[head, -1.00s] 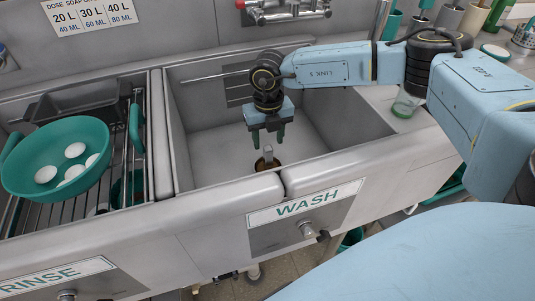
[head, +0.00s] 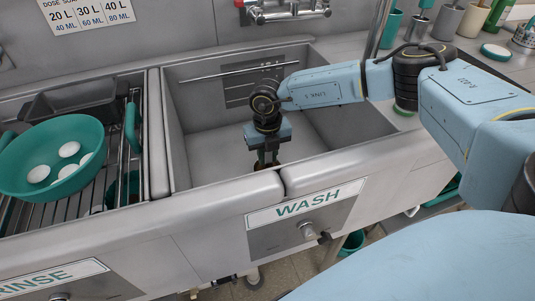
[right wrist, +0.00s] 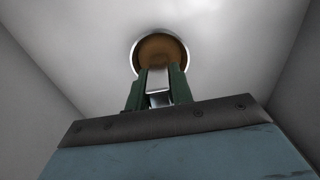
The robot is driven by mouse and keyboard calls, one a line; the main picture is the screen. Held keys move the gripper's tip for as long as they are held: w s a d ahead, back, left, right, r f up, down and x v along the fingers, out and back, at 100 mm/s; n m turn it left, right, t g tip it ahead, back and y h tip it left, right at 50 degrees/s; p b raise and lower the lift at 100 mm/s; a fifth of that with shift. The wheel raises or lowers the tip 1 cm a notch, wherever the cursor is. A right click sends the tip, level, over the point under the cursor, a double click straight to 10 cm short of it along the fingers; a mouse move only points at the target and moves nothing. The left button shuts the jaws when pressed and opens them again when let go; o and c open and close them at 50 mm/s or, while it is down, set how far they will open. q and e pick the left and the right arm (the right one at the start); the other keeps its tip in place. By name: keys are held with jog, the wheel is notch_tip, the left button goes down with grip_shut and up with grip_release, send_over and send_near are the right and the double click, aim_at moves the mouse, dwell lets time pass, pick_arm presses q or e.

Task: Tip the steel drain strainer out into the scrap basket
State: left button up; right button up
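The steel drain strainer (right wrist: 134,55) sits at the bottom of the WASH basin (head: 205,150). In the right wrist view it shows as a bright round rim with brown contents and an upright steel handle (right wrist: 158,78). My right gripper (right wrist: 159,88) points down into the basin, its green fingers closed on both sides of the handle. In the head view the right gripper (head: 267,160) covers most of the strainer. My left gripper is out of view. I cannot identify the scrap basket for certain.
A teal colander (head: 45,190) with several white round things stands on a wire rack at the left. The WASH basin's front wall (head: 230,190) and its divider (head: 157,140) rise around the right gripper. A tap (head: 290,12) is on the back wall.

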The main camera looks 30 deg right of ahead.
grip_shut()
jog(key=shift+r, duration=0.2)
jog(key=shift+r+p, duration=1.35)
jog(key=shift+p, duration=0.25)
jog(key=shift+r+p, duration=1.2)
jog(key=shift+r, duration=0.1)
jog(key=shift+f, duration=0.1)
